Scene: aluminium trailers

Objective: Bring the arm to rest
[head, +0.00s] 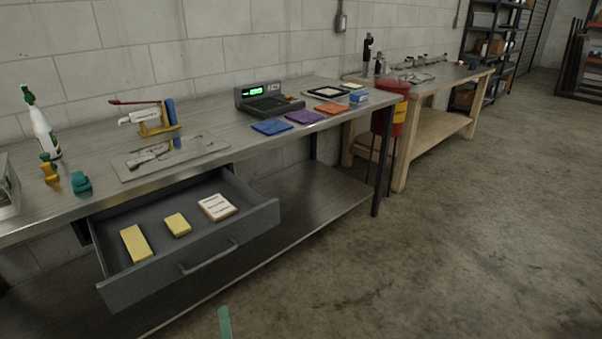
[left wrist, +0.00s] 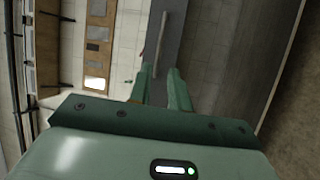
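The tip of my left gripper (head: 224,322) shows as a small green piece at the bottom edge of the head view, in front of the bench and apart from it. In the left wrist view the left gripper (left wrist: 159,72) has its two green fingers apart, with nothing seen held between them. The grey drawer (head: 190,258) under the metal bench stands open, with its handle (head: 210,257) on the front. The handle also shows beyond the fingertips in the left wrist view (left wrist: 161,45). My right gripper is in neither view.
The drawer holds two yellow blocks (head: 136,243) and a white, marked block (head: 217,207). The metal bench (head: 215,115) carries a spray bottle (head: 45,131), a scale (head: 268,101) and coloured cloths (head: 305,117). A red bin (head: 390,105) stands beyond it. Concrete floor (head: 440,260) is clear at right.

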